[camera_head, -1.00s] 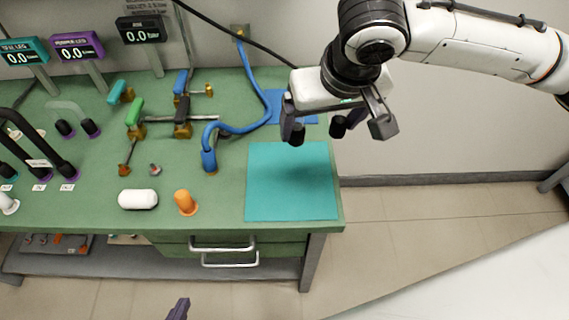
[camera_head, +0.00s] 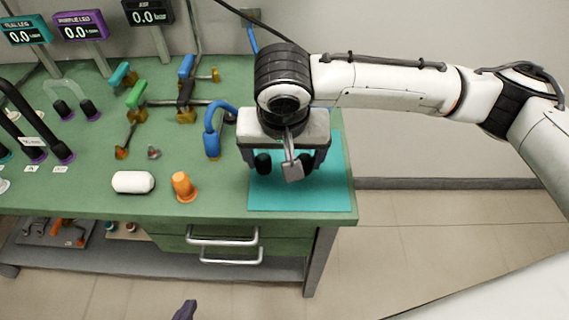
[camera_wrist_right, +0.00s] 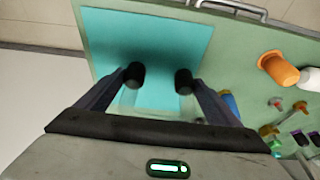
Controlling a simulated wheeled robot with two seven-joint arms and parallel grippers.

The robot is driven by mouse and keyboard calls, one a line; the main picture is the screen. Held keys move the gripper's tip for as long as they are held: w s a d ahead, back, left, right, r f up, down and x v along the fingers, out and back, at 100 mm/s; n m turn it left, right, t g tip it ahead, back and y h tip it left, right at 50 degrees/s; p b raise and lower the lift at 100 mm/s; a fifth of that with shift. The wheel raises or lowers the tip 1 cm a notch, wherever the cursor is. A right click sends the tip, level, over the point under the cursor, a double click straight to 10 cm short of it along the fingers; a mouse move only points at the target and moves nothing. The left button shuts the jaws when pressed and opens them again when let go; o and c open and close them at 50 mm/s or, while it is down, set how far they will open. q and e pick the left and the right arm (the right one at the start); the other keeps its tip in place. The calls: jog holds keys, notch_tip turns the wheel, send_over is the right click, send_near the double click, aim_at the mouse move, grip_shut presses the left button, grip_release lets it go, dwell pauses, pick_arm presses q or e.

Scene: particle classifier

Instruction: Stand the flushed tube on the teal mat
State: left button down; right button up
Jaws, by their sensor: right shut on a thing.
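My right gripper (camera_head: 285,160) is over the far part of the teal mat (camera_head: 310,198), which lies at the right end of the green bench. It is shut on a tube that shows mainly as two black ends (camera_head: 263,163) pointing down. In the right wrist view the black ends (camera_wrist_right: 135,76) sit between the spread fingers, with the mat (camera_wrist_right: 150,35) behind them. The tube's pale, see-through middle is hard to make out. I cannot tell whether the ends touch the mat. Only a dark tip of my left gripper (camera_head: 184,310) shows at the bottom edge.
A blue hose (camera_head: 211,135) is close beside the gripper. Valves, black tubes and a pale arched tube (camera_head: 68,90) fill the left bench. The mat's near part is clear.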

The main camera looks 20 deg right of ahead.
notch_tip(320, 180, down, 2)
jog(key=shift+f, duration=0.1)
jog(key=o, duration=1.1)
jog(key=p+v, duration=0.1)
jog(key=v, duration=1.1)
